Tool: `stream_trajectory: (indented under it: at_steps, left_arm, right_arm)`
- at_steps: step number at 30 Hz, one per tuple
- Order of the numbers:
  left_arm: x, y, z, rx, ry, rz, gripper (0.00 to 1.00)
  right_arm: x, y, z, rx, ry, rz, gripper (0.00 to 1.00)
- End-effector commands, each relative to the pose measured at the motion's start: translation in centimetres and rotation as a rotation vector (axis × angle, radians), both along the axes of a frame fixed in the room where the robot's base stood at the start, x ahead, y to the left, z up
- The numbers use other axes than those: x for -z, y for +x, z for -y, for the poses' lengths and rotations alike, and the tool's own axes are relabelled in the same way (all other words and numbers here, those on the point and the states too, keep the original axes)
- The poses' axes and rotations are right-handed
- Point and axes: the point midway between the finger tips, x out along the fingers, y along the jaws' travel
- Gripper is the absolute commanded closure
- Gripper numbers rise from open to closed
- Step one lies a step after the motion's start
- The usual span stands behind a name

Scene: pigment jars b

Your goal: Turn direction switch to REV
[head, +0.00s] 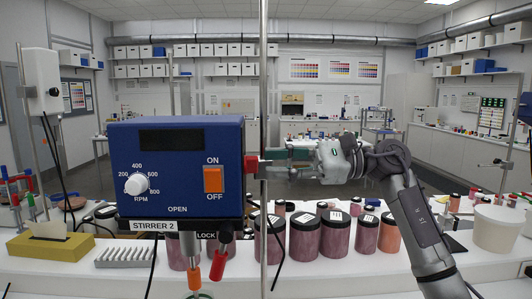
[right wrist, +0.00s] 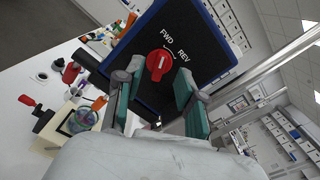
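The direction switch is a red knob (right wrist: 158,64) on the dark side panel of the blue stirrer box (head: 176,170), with FWD and REV printed beside it. I cannot tell for sure which label its mark points at. In the head view the red knob (head: 251,163) shows edge-on at the box's right side. My right gripper (head: 284,156) is right of the box, pointing at that side. In the right wrist view its green-padded fingers (right wrist: 158,78) are spread on either side of the knob, with gaps visible. My left gripper is out of view.
A vertical metal rod (head: 263,100) stands right beside the box, in front of my right gripper. Several reddish jars (head: 303,238) stand on the bench below. The box front has an orange ON/OFF switch (head: 213,180) and a white RPM dial (head: 137,184).

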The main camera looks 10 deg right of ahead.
Motion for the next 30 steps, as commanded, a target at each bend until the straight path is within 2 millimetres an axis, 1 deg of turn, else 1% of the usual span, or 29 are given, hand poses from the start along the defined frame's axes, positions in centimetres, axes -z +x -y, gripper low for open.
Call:
stream_trajectory:
  at_steps: [1,6,16,23,30]
  left_arm:
    - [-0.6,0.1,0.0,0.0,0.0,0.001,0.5]
    - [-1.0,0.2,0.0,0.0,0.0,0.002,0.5]
    - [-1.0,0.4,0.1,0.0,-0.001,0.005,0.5]
    - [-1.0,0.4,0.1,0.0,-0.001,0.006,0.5]
    - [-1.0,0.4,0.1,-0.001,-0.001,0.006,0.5]
  right_arm:
    - [-0.3,0.1,-0.7,-0.002,0.002,-0.002,0.61]
    - [-0.1,0.4,-2.1,-0.001,0.002,-0.001,0.61]
    - [0.0,0.5,-2.3,0.0,0.002,-0.001,0.61]
    - [0.0,0.5,-2.3,0.0,0.002,-0.001,1.0]
    - [0.0,0.5,-2.3,0.0,0.002,-0.003,1.0]
